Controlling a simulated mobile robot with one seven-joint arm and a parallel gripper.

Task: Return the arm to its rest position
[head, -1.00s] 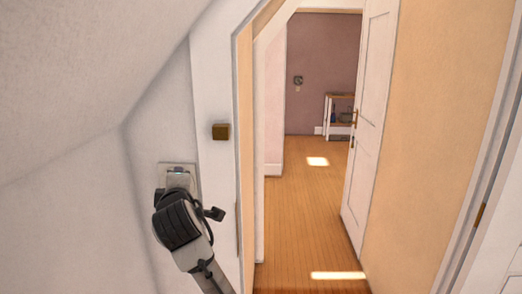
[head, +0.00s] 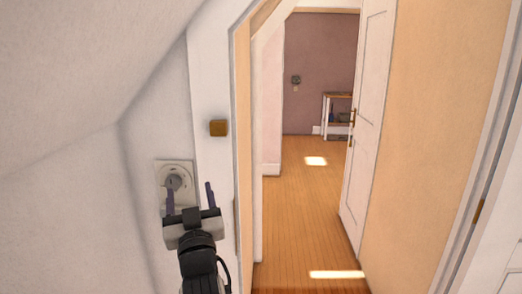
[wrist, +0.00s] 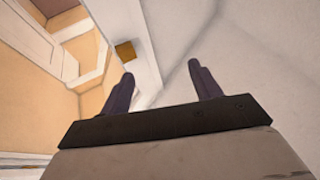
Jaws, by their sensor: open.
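My gripper (head: 190,198) is in the lower left of the head view, its two dark fingers apart and pointing up, with nothing between them. It is in front of the white wall beside the doorway. A pale round wall fitting on a square plate (head: 174,178) is behind and just above the left finger, partly covered by it. In the wrist view my gripper (wrist: 158,80) also shows open and empty, fingers spread, with pale wall beyond.
A small brown square block (head: 219,128) is on the white door frame. The doorway opens onto a wooden floor (head: 310,220). A white door (head: 365,120) stands open, and a small shelf (head: 337,115) is in the far room. The sloped ceiling (head: 80,70) is close at left.

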